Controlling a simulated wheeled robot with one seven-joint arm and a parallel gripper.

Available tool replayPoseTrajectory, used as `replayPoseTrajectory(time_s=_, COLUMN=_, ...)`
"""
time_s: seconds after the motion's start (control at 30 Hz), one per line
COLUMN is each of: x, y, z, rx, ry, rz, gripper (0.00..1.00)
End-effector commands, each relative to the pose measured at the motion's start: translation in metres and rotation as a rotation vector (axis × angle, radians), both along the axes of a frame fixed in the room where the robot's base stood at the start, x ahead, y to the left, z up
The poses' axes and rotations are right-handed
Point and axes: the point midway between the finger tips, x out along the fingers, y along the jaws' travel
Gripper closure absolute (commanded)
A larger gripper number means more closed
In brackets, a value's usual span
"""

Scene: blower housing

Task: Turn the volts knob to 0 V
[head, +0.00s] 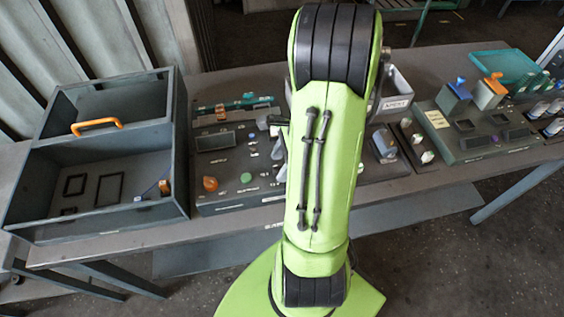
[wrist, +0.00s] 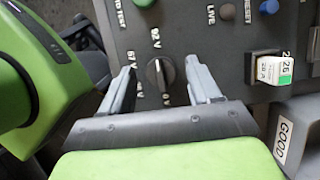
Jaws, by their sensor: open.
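The volts knob (wrist: 161,75) is a dark round knob with a raised grip bar and a pale mark, on the grey panel in the wrist view. The pale mark appears to point up the picture, toward 12 V. My gripper (wrist: 159,78) is open, with one finger on each side of the knob and gaps showing at both sides. In the head view my arm hides the gripper and the knob.
In the wrist view a fuse-like block marked 25 A (wrist: 272,70) stands right of the knob, with a GOOD label (wrist: 284,140) below. In the head view a divided grey bin (head: 110,222) sits left, and another panel (head: 475,145) sits right.

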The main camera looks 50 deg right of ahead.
Motion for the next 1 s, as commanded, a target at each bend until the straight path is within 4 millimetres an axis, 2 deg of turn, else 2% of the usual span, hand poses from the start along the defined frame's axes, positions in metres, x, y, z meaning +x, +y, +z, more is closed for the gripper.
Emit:
replayPoseTrajectory(time_s=0.1, x=0.0000, y=-0.0001, z=0.0007, rx=0.000, ry=0.000, rz=0.000, gripper=0.38)
replayPoseTrajectory(time_s=0.13, x=-0.0001, y=-0.0001, z=0.0008, rx=0.000, ry=0.000, rz=0.000, gripper=0.41)
replayPoseTrajectory(time_s=0.47, x=0.0000, y=-0.0001, z=0.0010, rx=0.000, ry=0.000, rz=0.000, gripper=0.92)
replayPoseTrajectory(time_s=0.77, x=0.0003, y=-0.0003, z=0.0016, rx=0.000, ry=0.000, rz=0.036, gripper=0.92)
replayPoseTrajectory(time_s=1.0, x=0.0010, y=-0.0008, z=0.0025, rx=0.001, ry=0.002, rz=0.171, gripper=0.92)
